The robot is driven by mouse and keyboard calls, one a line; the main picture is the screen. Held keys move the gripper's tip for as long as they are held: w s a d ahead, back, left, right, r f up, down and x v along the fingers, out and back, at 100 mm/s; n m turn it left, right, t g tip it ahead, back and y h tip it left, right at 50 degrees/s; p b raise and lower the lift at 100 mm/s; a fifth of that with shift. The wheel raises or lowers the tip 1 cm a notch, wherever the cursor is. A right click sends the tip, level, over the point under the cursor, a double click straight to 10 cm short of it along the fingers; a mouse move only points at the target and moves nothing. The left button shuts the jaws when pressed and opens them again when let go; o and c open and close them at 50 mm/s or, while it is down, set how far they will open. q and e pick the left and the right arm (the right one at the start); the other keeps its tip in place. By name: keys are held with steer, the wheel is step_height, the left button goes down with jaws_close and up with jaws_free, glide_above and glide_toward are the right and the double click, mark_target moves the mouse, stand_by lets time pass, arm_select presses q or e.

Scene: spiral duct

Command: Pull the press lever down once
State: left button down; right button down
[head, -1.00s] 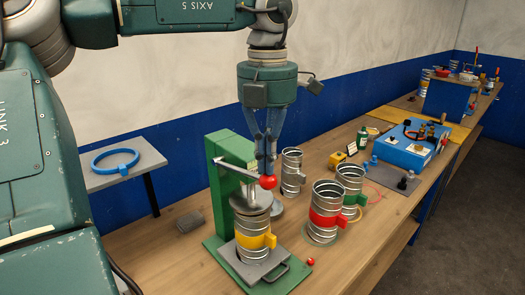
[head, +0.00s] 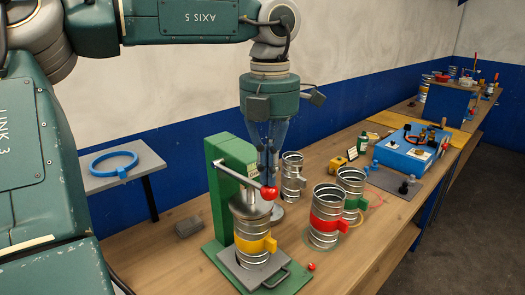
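The press (head: 226,170) is a green stand on the wooden bench, with a grey lever (head: 236,172) ending in a red ball knob (head: 268,193). Under it, a yellow-banded duct (head: 252,235) stands upright on a grey plate, with a round metal plate over its top. My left gripper (head: 268,178) points down at the lever's end, its fingertips right at the red knob. The fingers look close together, but whether they grip the knob is unclear. My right gripper is out of view.
A red-banded duct (head: 325,222), a green-banded duct (head: 352,190) and a plain duct (head: 292,175) stand right of the press. A blue box (head: 408,150) is farther back. A blue ring (head: 114,164) lies on a grey side shelf (head: 147,160).

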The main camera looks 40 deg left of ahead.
mark_target(269, 194)
arm_select(q)
steer(key=shift+f, duration=0.15)
steer(key=shift+d+f+b, duration=0.15)
steer(key=shift+f+b, duration=0.5)
steer(key=shift+f, duration=0.05)
steer(key=shift+f+b, duration=0.6)
steer(key=shift+f, duration=0.2)
steer(key=shift+f+b, duration=0.6)
steer(key=shift+f, duration=0.35)
